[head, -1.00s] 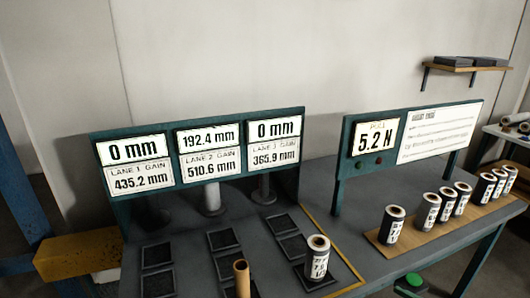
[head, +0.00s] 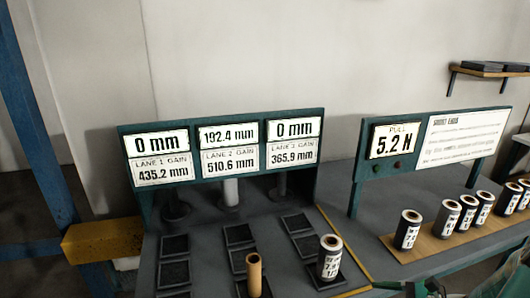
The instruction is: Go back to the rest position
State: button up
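My gripper is not in view. A bare brown tube (head: 254,274) stands upright at the front of the middle lane. Several more labelled rolls (head: 408,230) stand in a row on a wooden board (head: 432,248) at the right. The lane display (head: 222,150) reads 0 mm, 192.4 mm and 0 mm, with gains below. The pull display (head: 395,139) reads 5.2 N.
The grey bench (head: 345,215) carries the displays and empty dark pads (head: 174,272). A yellow beam (head: 102,239) and a blue post (head: 35,125) stand at the left. A wall shelf (head: 488,72) is at the upper right. A dark greenish shape, unclear, shows at the lower right edge.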

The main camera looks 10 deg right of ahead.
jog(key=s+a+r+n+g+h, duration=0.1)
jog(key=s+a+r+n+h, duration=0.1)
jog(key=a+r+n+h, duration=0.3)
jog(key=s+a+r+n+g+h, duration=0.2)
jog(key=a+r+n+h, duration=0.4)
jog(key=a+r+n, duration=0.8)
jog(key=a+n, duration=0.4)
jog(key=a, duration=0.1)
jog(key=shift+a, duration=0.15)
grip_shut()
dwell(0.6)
